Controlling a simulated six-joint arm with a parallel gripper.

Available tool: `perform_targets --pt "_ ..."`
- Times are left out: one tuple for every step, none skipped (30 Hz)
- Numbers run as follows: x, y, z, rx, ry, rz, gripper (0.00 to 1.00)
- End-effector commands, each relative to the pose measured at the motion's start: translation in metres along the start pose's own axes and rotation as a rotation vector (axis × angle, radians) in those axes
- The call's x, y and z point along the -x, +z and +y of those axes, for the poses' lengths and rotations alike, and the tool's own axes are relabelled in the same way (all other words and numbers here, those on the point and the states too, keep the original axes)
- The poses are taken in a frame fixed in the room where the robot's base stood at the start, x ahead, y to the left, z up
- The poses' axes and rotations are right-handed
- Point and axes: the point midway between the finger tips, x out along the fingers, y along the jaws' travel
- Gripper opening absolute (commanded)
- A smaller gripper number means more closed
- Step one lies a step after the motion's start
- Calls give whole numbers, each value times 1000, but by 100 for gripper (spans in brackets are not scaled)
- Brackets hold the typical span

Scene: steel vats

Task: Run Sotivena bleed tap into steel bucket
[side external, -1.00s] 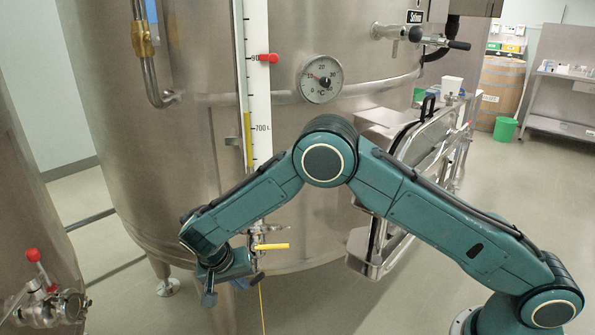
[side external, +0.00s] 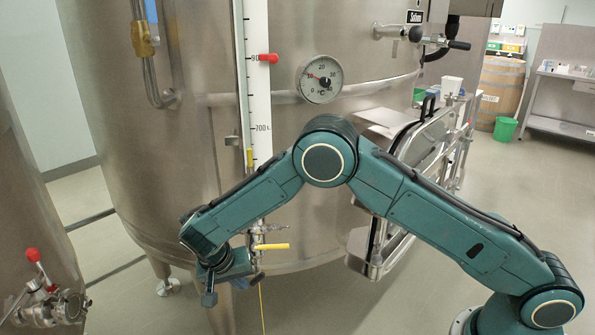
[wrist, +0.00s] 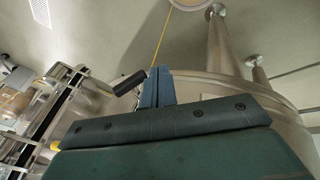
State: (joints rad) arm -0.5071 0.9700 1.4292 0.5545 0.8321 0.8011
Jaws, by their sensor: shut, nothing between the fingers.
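The bleed tap (side external: 256,240) sits low on the big steel vat (side external: 190,200), below the sight gauge (side external: 257,90). Its yellow lever (side external: 271,246) points sideways to the right. A thin yellow stream (side external: 262,300) falls from below the tap. The stream (wrist: 161,38) runs to a round rim (wrist: 187,3) cut off at the top edge of the wrist view, apparently the bucket. The bucket is out of the side view. My gripper (side external: 209,298) is left of the stream, beside the tap. Its blue fingers (wrist: 155,88) are shut and empty.
The gauge holds a short yellow column (side external: 250,158) and carries a red marker (side external: 268,58). A dial thermometer (side external: 321,78) and a manway door (side external: 425,150) are on the vat. Another vat with a red-knobbed valve (side external: 35,255) stands left. Open floor lies right.

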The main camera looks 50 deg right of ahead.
Motion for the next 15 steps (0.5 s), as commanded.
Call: perform_targets --pt "0 0 0 0 0 0 0" --pt "0 0 1 0 0 0 0" --pt "0 0 2 0 0 0 0" --pt "0 0 2 0 0 0 0" --pt "0 0 3 0 0 0 0" --pt "1 0 4 -1 0 0 0" --pt "1 -1 5 -1 -1 0 0" --pt "1 -1 6 -1 -1 0 0" --pt "1 -1 8 0 0 0 0" --pt "1 0 9 0 0 0 0" --pt "0 0 10 0 0 0 0" --pt "0 0 12 -1 1 -1 0" --pt "0 0 13 -1 2 -1 0" --pt "0 0 14 -2 3 -2 0" --pt "0 0 16 -3 5 -2 0"
